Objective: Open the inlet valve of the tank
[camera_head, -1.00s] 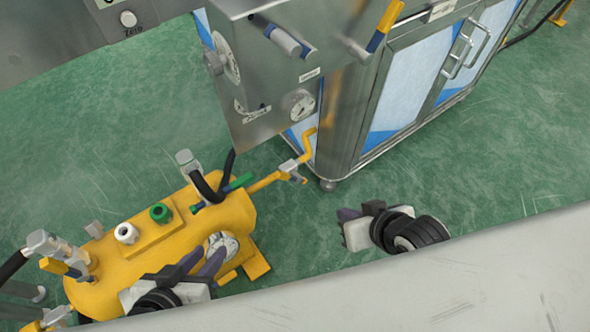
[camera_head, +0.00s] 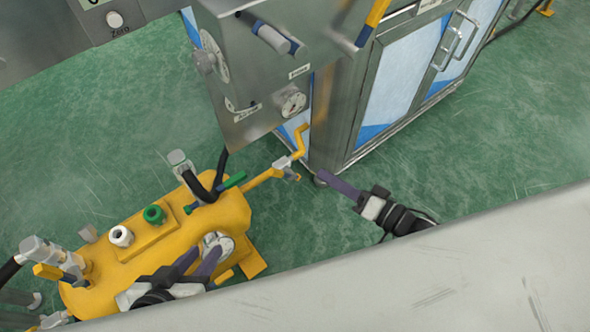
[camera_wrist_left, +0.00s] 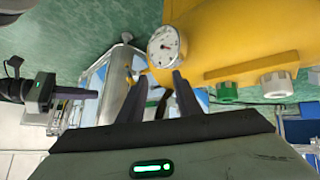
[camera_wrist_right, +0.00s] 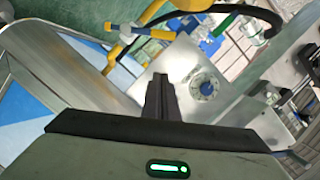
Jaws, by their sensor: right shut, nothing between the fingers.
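The yellow tank (camera_head: 110,285) lies at the lower left in the head view. A green-lever valve (camera_head: 232,182) sits at its upper right end, by a black hose. My left gripper (camera_head: 205,262) is open and empty beside the tank's round gauge (camera_wrist_left: 165,45).
The steel cabinet (camera_head: 345,120) with a gauge panel (camera_head: 255,75) stands behind the pipe. Another yellow-handled valve (camera_head: 48,271) is at the tank's left end. A pale surface (camera_head: 440,270) fills the lower right.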

